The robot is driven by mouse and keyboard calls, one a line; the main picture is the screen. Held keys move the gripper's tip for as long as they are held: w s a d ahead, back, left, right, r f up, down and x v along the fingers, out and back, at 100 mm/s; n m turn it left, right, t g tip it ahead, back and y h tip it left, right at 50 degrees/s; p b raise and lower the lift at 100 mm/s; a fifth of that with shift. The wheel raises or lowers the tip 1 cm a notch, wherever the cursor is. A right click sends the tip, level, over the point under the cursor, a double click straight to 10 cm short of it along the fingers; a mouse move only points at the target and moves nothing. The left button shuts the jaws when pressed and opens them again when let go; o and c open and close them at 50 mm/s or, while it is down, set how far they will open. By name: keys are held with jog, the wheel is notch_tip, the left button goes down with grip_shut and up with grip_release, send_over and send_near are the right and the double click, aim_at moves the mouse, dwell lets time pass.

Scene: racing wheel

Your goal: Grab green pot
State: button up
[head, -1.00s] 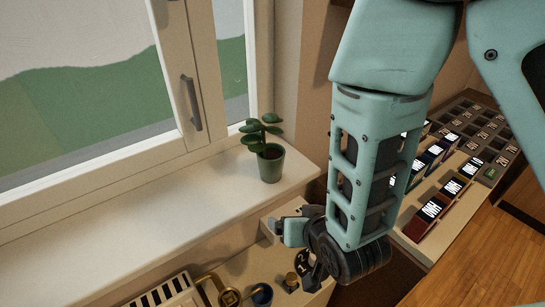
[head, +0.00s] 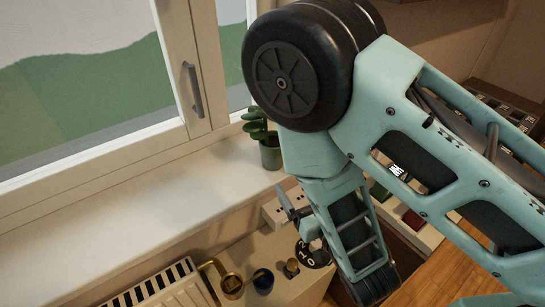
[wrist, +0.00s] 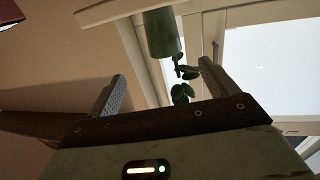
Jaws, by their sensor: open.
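The green pot (head: 270,154) with a leafy plant stands upright on the white windowsill near its right end. My arm partly covers it from the right in the head view. In the wrist view the green pot (wrist: 162,34) shows upside down beyond the gap between my fingers, with its leaves hanging toward them. My gripper (wrist: 163,85) is open and empty, apart from the pot. In the head view my gripper (head: 287,202) is small and partly hidden, below the sill's right end and lower than the pot.
The window handle (head: 192,90) is left of the pot. The sill (head: 130,205) left of the pot is clear.

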aim_at(272, 142)
jog(key=b+x, duration=0.6)
jog(key=x, duration=0.3)
jog(key=shift+r, duration=0.1)
jog(key=shift+a+p+x, duration=0.2)
jog(key=shift+p+x, duration=0.2)
jog(key=shift+x, duration=1.05)
jog(key=shift+a+p+x, duration=0.15)
jog(key=shift+p+x, duration=0.2)
jog(key=shift+x, duration=1.15)
jog(key=shift+s, duration=0.15)
jog(key=c, duration=1.5)
jog(key=shift+o, duration=0.2)
